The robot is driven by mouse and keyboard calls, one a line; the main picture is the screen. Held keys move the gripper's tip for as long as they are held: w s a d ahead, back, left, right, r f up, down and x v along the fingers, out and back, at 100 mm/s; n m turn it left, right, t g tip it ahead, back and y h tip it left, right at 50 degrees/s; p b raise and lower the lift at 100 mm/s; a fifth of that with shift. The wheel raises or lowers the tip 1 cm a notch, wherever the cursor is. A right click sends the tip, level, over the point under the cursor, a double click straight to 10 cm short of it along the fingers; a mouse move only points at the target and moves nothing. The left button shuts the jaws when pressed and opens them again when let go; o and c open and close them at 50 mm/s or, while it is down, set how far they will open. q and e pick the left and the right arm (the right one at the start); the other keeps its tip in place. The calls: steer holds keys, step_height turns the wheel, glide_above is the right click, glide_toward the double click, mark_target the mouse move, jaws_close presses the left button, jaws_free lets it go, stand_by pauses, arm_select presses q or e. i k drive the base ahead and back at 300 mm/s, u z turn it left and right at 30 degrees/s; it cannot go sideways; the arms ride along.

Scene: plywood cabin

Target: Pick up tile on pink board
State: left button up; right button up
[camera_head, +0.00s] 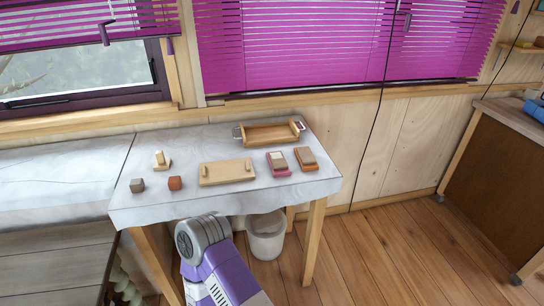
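A small pink board (281,173) lies near the right front part of the cloth-covered table. A tile with a pale part and a brown part (277,160) rests on top of it. Just right of it, an orange board (308,167) carries a similar brown tile (305,156). The two boards are close together, with a narrow gap. Neither of my grippers shows in the head view, so nothing is seen touching the boards or tiles.
A wooden tray with handles (287,138) stands behind the boards. A flat wooden board with two pegs (228,174) lies left of them. Farther left are a brown cube (175,183), a grey cube (137,185) and a small wooden stand (161,162). A white bin (266,240) stands below the table's front.

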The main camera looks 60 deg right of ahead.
mark_target(279, 164)
steer(key=z, duration=0.75)
steer(key=i, duration=0.85)
steer(key=z, duration=0.9)
